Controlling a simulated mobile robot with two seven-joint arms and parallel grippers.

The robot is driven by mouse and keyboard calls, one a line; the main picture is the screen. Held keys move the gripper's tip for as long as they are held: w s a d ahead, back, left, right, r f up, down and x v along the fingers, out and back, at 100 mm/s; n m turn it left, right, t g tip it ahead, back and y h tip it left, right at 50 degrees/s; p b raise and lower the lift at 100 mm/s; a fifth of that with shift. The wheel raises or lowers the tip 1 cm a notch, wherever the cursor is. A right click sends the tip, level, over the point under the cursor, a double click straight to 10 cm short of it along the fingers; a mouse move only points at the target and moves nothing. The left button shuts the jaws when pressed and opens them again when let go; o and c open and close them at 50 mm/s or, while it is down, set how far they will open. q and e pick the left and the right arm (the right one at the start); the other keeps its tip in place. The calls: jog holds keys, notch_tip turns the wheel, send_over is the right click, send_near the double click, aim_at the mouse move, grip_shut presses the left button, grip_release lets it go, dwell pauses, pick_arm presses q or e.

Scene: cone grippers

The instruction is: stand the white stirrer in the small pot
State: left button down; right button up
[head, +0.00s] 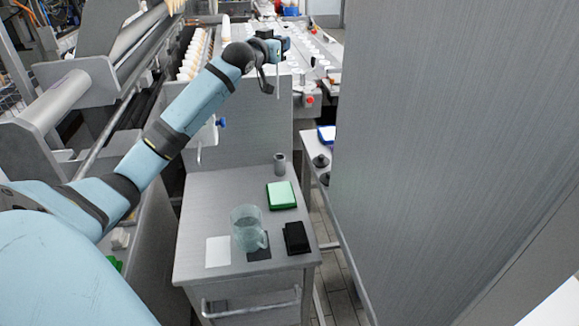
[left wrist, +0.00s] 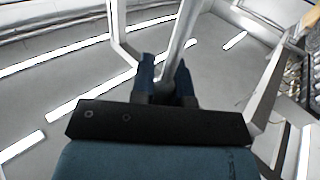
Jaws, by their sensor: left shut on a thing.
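My left gripper (head: 284,44) is raised high, beyond and above the grey table. In the left wrist view its two dark fingers (left wrist: 165,72) are shut on a long pale rod, which looks like the white stirrer (left wrist: 186,28). The rod runs up out of the top of that view. My right gripper is not in view.
The grey table (head: 200,200) also holds a green box (head: 281,195), a glass mug (head: 246,229), a white square (head: 218,251) and a black box (head: 297,237). Its left back part is bare. A tall grey panel (head: 450,130) stands close on the right.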

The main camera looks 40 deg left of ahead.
pick_arm(q)
notch_tip(320, 180, down, 23)
jog(key=shift+f+b, duration=0.15)
jog(key=shift+b, duration=0.55)
notch_tip(320, 180, down, 4)
jog(key=shift+f, duration=0.15)
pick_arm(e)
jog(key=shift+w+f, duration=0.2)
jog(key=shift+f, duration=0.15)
pick_arm(q)
jog(key=shift+f, duration=0.15)
jog(key=c, duration=1.1)
grip_release()
